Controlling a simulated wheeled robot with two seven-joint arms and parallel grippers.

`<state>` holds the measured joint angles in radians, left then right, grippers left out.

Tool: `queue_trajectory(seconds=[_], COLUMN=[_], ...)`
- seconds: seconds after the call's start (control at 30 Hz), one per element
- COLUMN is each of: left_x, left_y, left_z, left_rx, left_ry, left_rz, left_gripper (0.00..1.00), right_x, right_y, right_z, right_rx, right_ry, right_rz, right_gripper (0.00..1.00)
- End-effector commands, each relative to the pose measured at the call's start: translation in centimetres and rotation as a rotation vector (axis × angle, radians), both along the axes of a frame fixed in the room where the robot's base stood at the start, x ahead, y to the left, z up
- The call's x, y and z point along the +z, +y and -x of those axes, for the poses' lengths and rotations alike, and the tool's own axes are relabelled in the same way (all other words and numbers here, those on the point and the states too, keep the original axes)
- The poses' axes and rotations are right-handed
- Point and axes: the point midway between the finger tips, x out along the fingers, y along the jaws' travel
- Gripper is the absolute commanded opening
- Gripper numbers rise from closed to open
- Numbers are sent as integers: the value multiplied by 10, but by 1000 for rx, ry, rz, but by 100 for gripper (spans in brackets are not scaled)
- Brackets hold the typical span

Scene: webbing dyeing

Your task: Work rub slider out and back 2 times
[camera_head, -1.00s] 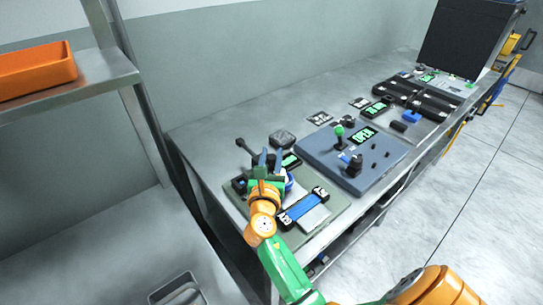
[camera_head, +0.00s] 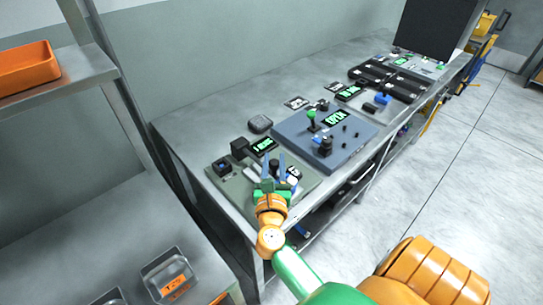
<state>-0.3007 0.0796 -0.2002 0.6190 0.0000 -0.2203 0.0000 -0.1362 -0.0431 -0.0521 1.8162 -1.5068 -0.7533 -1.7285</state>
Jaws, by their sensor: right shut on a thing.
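My right gripper (camera_head: 275,168) is over the grey-green board (camera_head: 227,184) at the near end of the bench. Its blue fingers are shut around a small dark part, which I take to be the rub slider's grip (camera_head: 275,163). Most of the slider and its track are hidden behind the fingers and wrist. A black end block (camera_head: 294,172) with white marks shows just right of the fingers. My left gripper is not in view.
A display (camera_head: 264,145) glows green behind the gripper, and a black block with a blue button (camera_head: 222,165) sits to its left. A blue-grey panel (camera_head: 300,138) with a green-knobbed lever (camera_head: 311,116) stands to the right. An orange bin (camera_head: 27,65) is on the left shelf.

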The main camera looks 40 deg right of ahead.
Motion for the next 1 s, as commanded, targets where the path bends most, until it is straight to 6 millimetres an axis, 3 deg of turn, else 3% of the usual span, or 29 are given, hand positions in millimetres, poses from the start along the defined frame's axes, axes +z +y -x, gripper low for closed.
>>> queue_trajectory(seconds=[0.13,0.17,0.23,0.27,0.57,0.8,1.0], left_x=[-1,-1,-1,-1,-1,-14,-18], left_y=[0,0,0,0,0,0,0], left_z=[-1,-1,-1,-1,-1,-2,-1], left_rx=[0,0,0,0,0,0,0], left_ry=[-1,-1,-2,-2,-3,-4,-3], left_rz=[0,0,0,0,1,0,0], left_gripper=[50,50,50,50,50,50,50], right_x=[-4,-4,-4,-3,-3,-6,-3], right_y=[0,0,0,0,2,32,45], right_z=[1,1,1,1,2,39,55], right_rx=[-2,-3,-2,-2,0,-1,-2], right_ry=[8,9,8,7,5,7,5], right_rz=[-3,-4,-3,-2,-2,-6,-3], right_gripper=[0,42,61,64,64,64,64])
